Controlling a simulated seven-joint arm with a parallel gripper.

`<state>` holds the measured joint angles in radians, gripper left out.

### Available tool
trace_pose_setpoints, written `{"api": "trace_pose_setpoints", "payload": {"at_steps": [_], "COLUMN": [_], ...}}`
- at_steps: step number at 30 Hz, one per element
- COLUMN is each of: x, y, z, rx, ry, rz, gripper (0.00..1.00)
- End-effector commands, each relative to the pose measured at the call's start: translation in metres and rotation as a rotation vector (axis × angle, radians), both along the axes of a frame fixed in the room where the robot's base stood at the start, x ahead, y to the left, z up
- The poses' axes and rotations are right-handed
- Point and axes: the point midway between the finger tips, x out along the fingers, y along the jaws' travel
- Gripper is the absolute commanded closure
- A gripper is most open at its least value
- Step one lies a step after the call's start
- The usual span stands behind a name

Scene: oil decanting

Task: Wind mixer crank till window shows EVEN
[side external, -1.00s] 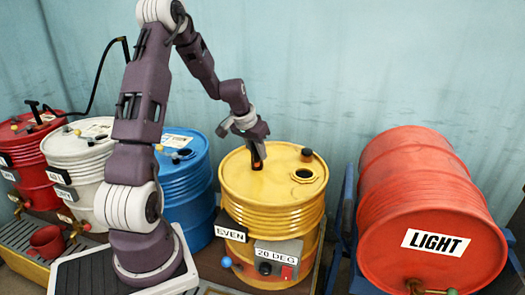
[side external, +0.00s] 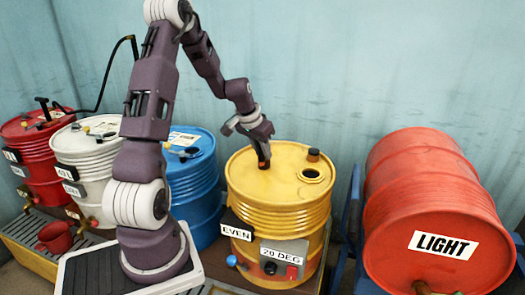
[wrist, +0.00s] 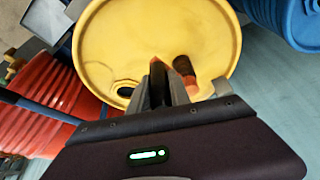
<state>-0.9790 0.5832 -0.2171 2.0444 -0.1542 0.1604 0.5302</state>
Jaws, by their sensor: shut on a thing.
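The yellow drum (side external: 277,215) stands upright in the middle of the side external view. Its window (side external: 236,232) reads EVEN. My gripper (side external: 264,158) is over the drum's lid, shut on what appears to be the crank handle (side external: 263,166), a small orange-tipped piece. In the wrist view, the orange tip (wrist: 156,60) shows between the fingers of my gripper (wrist: 160,85). The fingers hide most of the crank.
The lid has a dark-and-orange knob (side external: 313,155) and an open round hole (side external: 311,175). A 20 DEG plate (side external: 284,252) is on the drum's front. A blue drum (side external: 195,185) stands left; a red LIGHT drum (side external: 430,195) lies right.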

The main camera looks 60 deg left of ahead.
Motion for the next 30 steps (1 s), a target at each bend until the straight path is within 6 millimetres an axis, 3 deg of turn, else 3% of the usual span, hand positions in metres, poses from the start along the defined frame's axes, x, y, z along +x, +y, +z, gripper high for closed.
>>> {"api": "trace_pose_setpoints", "payload": {"at_steps": [16,17,20,30], "x": [-0.0015,-0.0015,-0.0012,-0.002], "y": [-0.0002,-0.0002,-0.0002,-0.0003], "z": [-0.002,-0.002,-0.0017,0.0047], "rx": [-0.003,-0.003,-0.003,0.0], "ry": [0.004,0.004,0.003,0.0], "rz": [0.001,0.001,0.001,0.001], "gripper": [1.0,0.75,0.55,0.55]}}
